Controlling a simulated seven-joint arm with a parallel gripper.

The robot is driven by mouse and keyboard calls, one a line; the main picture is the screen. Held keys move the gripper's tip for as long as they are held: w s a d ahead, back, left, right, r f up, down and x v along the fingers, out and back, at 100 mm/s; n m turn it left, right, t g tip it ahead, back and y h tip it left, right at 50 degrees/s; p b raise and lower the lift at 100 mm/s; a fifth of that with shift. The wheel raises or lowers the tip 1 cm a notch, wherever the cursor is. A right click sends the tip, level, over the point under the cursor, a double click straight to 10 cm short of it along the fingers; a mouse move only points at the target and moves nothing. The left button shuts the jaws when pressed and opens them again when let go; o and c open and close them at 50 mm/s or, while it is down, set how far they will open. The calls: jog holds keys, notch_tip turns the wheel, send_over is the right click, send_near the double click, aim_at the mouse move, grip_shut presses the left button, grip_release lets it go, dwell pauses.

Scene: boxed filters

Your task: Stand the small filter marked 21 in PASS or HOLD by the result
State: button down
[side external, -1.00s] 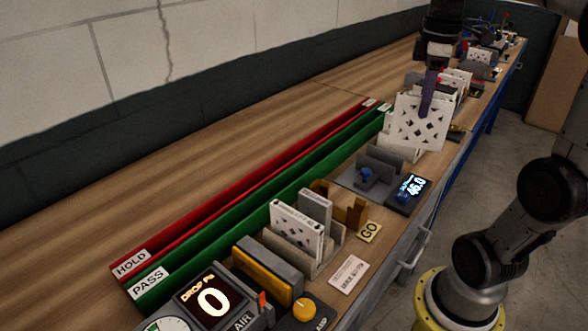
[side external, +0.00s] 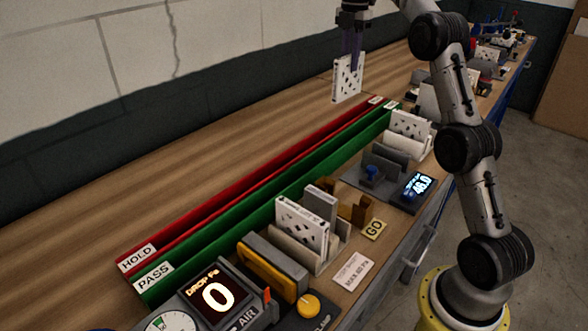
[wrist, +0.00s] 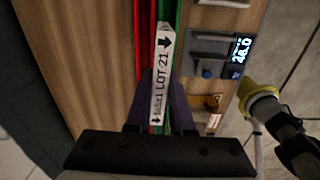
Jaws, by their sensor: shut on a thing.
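My gripper (side external: 352,58) is shut on a white perforated filter (side external: 347,79). It holds the filter upright in the air, above the far end of the troughs in the side external view. In the wrist view the filter's top edge (wrist: 162,75) reads LOT 21 with arrows, between my fingers. The red HOLD trough (side external: 250,178) and green PASS trough (side external: 270,192) run side by side along the bench. The filter hides part of both troughs in the wrist view. The drop display (side external: 216,295) reads 0.
Other filters stand in holders, one near the front (side external: 302,228) and one behind (side external: 408,126). A yellow GO tag (side external: 375,229) lies nearby. The bench left of the troughs is clear.

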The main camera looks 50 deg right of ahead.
aim_at(334, 77)
jog(key=w+f, duration=0.4)
jog(key=f, duration=1.2)
jog(key=shift+a+n, duration=0.3)
jog(key=shift+a, duration=0.1)
jog(key=shift+f, duration=0.25)
jog(key=c, duration=0.8)
grip_release()
jog(key=shift+w, duration=0.1)
